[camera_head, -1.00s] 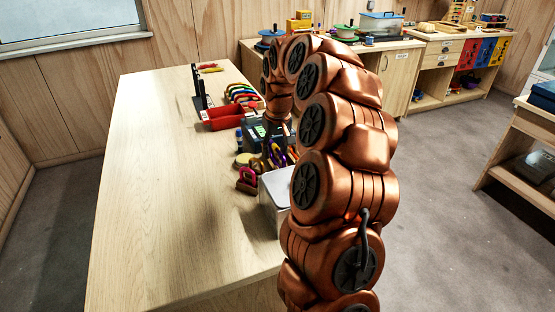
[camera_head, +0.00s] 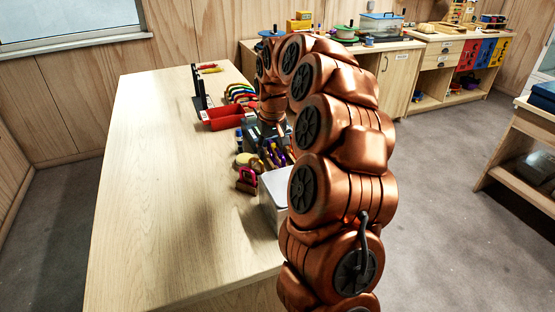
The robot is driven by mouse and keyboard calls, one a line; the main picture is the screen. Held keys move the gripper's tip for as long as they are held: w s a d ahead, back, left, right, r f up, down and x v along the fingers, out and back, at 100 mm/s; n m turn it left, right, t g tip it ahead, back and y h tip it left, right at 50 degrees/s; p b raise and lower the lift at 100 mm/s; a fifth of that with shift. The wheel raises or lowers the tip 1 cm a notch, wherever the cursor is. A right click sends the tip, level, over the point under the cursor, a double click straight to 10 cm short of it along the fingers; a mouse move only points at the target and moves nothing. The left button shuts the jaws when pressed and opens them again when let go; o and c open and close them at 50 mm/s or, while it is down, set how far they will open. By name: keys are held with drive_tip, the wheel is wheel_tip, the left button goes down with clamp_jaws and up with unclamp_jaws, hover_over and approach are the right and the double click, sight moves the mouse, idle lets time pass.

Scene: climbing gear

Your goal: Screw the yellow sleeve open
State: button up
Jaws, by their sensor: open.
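Several coloured carabiners (camera_head: 276,155), purple, orange and dark, are bunched on the wooden table near its right edge. A yellow sleeve cannot be made out at this size. My gripper (camera_head: 267,134) points down just beyond the bunch, over a grey-green box (camera_head: 252,134). It is small and partly merged with the dark things behind it. Its jaws look open, and I see nothing held. My arm hides the right side of this area.
A pale bin (camera_head: 272,190) stands in front of the bunch, partly behind my arm. A red tray (camera_head: 222,118), a black upright stand (camera_head: 199,90) and a row of coloured curved pieces (camera_head: 241,92) are farther back. The table's left half is clear.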

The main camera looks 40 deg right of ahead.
sight(275, 145)
drive_tip(key=shift+w+a, duration=0.1)
drive_tip(key=shift+a, duration=0.3)
drive_tip(key=shift+r, duration=1.4)
drive_tip(key=shift+d, duration=0.1)
drive_tip(key=shift+s+d, duration=0.15)
drive_tip(key=shift+d, duration=0.4)
drive_tip(key=shift+s+d, duration=0.15)
drive_tip(key=shift+d, duration=0.4)
